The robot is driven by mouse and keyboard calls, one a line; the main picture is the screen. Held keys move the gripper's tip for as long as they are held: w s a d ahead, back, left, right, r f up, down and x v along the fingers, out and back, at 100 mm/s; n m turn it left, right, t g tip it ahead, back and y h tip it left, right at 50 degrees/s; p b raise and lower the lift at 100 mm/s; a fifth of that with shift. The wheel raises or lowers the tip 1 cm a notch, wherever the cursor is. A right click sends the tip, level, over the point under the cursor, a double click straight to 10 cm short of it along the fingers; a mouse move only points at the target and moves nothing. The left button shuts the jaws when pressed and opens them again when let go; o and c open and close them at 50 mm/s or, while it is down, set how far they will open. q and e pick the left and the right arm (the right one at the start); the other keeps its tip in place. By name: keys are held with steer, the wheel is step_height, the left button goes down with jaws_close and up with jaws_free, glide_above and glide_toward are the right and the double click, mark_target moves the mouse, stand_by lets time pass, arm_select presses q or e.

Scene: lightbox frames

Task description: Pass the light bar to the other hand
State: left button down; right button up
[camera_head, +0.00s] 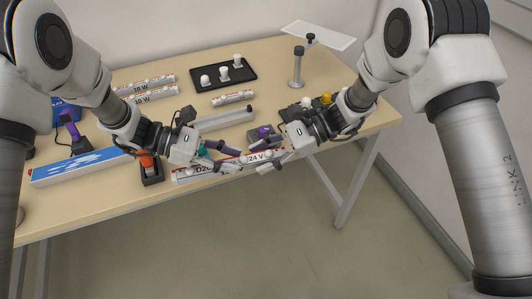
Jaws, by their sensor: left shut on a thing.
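The light bar (188,176) is a long white bar with red edging and black lettering, including "24 V", held near the table's front edge. My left gripper (231,159) is shut on its middle, with the fingers on either side and hiding part of it. My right gripper (264,155) is at the bar's right end, with its fingers spread apart above and below the "24 V" lettering. Whether those fingers touch the bar is too small to tell.
A black holder with an orange part (151,171) stands left of the bar. A long blue-and-white box (75,168) lies further left. Behind are a grey bar (228,119), labelled white tubes (155,94), a black tray (238,83) with white bulbs, and a stand (297,68).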

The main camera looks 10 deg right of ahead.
jaws_close()
arm_select(q)
steer(key=c, duration=0.6)
jaws_free()
steer(key=shift+c, duration=0.2)
